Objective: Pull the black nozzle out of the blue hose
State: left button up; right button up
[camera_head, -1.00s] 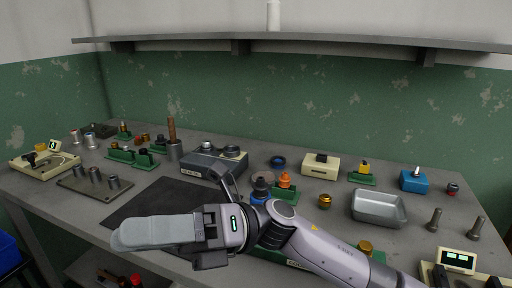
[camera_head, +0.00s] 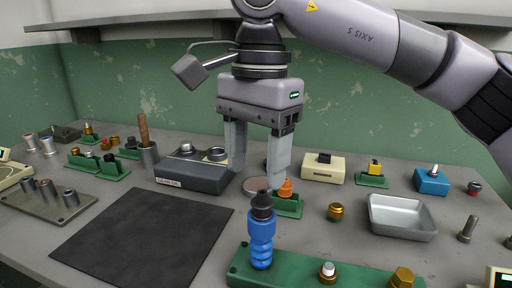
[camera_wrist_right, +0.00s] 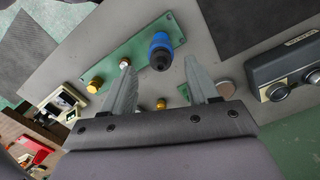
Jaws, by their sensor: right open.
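The blue hose (camera_head: 261,240) stands upright on a green plate (camera_head: 304,277) at the front of the bench. The black nozzle (camera_head: 262,205) sits in its top end. My right gripper (camera_head: 258,182) points down with its two grey fingers apart and nothing between them. In the head view it appears above and behind the nozzle, not touching it. In the right wrist view the black nozzle (camera_wrist_right: 160,60) and the blue hose (camera_wrist_right: 165,38) show between and beyond the open fingertips (camera_wrist_right: 159,63). My left gripper is not in view.
A brass nut (camera_head: 402,278) and a white-topped fitting (camera_head: 327,270) share the green plate. An orange-topped piece (camera_head: 286,189) stands close behind the nozzle. A dark mat (camera_head: 146,238) lies clear at left, a metal tray (camera_head: 402,218) at right.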

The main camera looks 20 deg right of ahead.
aim_at(262, 192)
jog(key=shift+w+d+r, duration=0.2)
jog(key=shift+d+r, duration=0.05)
jog(key=shift+d, duration=0.2)
jog(key=shift+w+d+f, duration=0.1)
jog(key=shift+d, duration=0.05)
notch_tip(262, 192, down, 7)
jog(key=shift+r+b, duration=0.2)
jog(key=shift+b, duration=0.3)
jog(key=c, duration=1.1)
jog(key=shift+r+p, duration=0.7)
jog(key=shift+r, duration=0.1)
jog(key=shift+r+p, duration=1.7)
jog(key=shift+r, duration=0.25)
